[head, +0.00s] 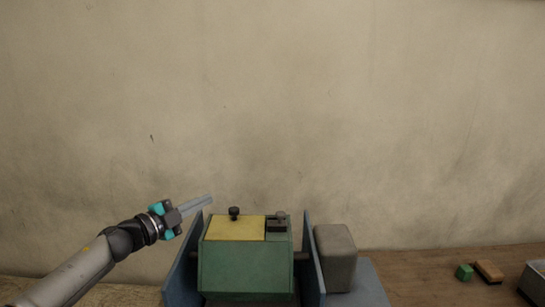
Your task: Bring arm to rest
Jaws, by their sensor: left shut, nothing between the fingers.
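My left arm comes in from the lower left. My left gripper (196,206) is shut and empty. In the picture it shows just left of the green machine box and overlaps the top of the left blue side plate. The green box (245,269) has a yellow top panel (234,228) with a dark knob (234,213) on it. A second dark fitting (277,222) sits at its top right. My right gripper is not in view.
Blue plates (313,262) flank the green box. A grey block (336,258) stands to the right. On the wooden table (420,268) lie a small green block (464,271), a brown block (489,271) and a grey container (534,281). A plain wall is behind.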

